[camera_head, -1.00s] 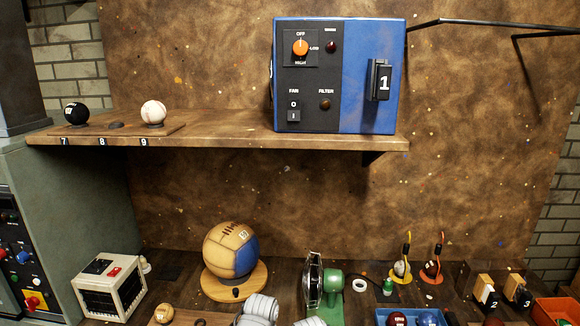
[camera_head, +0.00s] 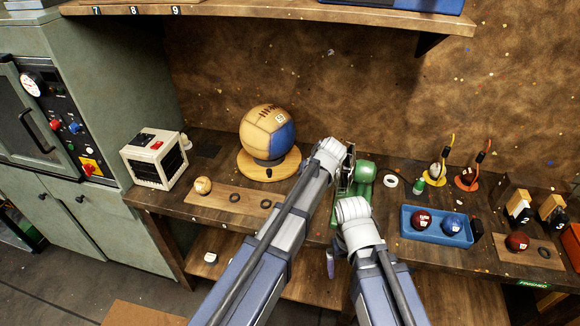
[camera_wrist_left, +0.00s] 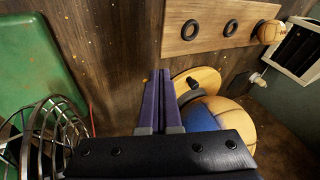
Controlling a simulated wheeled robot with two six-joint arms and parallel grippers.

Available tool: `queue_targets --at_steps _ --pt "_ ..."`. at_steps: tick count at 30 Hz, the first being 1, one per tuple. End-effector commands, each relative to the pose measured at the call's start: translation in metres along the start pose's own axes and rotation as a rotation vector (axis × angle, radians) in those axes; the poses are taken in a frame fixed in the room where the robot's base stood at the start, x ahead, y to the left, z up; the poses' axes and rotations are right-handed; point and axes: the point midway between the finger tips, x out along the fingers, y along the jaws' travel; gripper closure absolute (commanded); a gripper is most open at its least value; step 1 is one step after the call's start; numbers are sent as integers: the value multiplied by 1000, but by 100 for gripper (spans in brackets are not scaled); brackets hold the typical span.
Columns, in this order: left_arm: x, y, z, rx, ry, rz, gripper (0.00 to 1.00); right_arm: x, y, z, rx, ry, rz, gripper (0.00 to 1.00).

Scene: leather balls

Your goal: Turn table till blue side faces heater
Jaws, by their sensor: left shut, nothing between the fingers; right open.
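The ball (camera_head: 262,122) is tan with stitching and one blue panel (camera_head: 282,137). It sits on a round wooden turntable (camera_head: 252,172) with a dark knob at its front. The blue panel faces right, toward the green fan. A cream box with a dark grille, apparently the heater (camera_head: 150,145), stands to the left. My left gripper (camera_wrist_left: 160,76) is shut and empty, its purple fingers beside the turntable disc (camera_wrist_left: 207,76) near the knob (camera_wrist_left: 192,82); whether they touch is unclear. My right gripper (camera_head: 330,264) is open and low at the bench front, partly hidden by its wrist.
The green fan (camera_head: 365,172) stands close to the right of my left wrist; its wire cage (camera_wrist_left: 50,135) is near in the left wrist view. A board with rings and a small ball (camera_head: 203,185) lies in front. A blue tray (camera_head: 437,234) holds two balls at right.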

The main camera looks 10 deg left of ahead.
Motion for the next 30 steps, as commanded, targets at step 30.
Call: queue_targets --at_steps 30 --pt "111 -25 -93 -137 105 -102 100 80 -8 -4 0 0 0 0"
